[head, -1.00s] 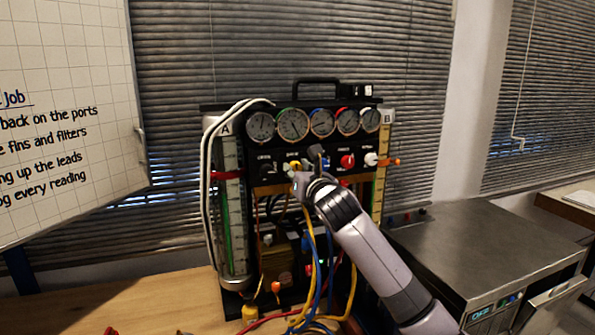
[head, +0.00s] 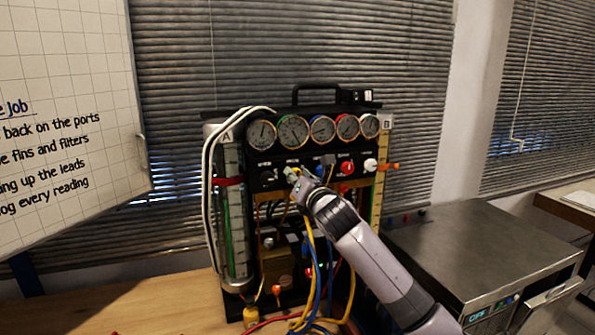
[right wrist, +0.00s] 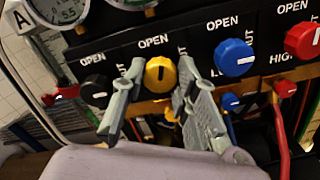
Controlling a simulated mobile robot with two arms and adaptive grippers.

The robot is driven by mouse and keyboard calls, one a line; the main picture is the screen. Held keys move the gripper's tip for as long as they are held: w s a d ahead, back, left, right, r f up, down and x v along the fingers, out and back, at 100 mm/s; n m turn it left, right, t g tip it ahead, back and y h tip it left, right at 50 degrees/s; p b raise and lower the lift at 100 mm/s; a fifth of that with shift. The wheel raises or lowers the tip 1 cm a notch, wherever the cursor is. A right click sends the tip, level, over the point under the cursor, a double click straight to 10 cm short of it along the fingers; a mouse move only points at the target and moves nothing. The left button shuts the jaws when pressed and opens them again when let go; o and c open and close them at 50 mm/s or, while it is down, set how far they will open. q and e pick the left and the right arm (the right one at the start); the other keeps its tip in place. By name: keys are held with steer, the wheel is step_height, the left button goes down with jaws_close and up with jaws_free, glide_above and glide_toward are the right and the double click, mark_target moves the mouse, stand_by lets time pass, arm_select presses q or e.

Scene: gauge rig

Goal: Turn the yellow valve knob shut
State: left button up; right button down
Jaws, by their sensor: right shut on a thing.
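The yellow valve knob (right wrist: 160,74) sits on the black panel in the right wrist view, between an OPEN label on its upper left and a partly covered label on its right. A short dark mark on its face points about straight up. My right gripper (right wrist: 158,88) has one grey finger on each side of the knob and is shut on it. In the head view my right gripper (head: 292,176) is at the panel below the gauges and largely hides the knob. My left gripper is not in view.
A black knob (right wrist: 96,90) is left of the yellow one; a blue knob (right wrist: 234,58) and a red knob (right wrist: 303,40) are to its right. Several gauges (head: 322,129) line the rig's top. Yellow and blue hoses (head: 313,265) hang below. A steel box (head: 480,245) stands at right.

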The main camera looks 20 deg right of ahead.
steer(key=m+p, duration=0.1)
steer(key=m, duration=0.2)
steer(key=shift+f+m+p, duration=0.15)
steer(key=shift+m+p, duration=1.65)
steer(key=shift+m, duration=3.6)
steer(key=c, duration=1.2)
jaws_free()
steer(key=shift+c, duration=0.2)
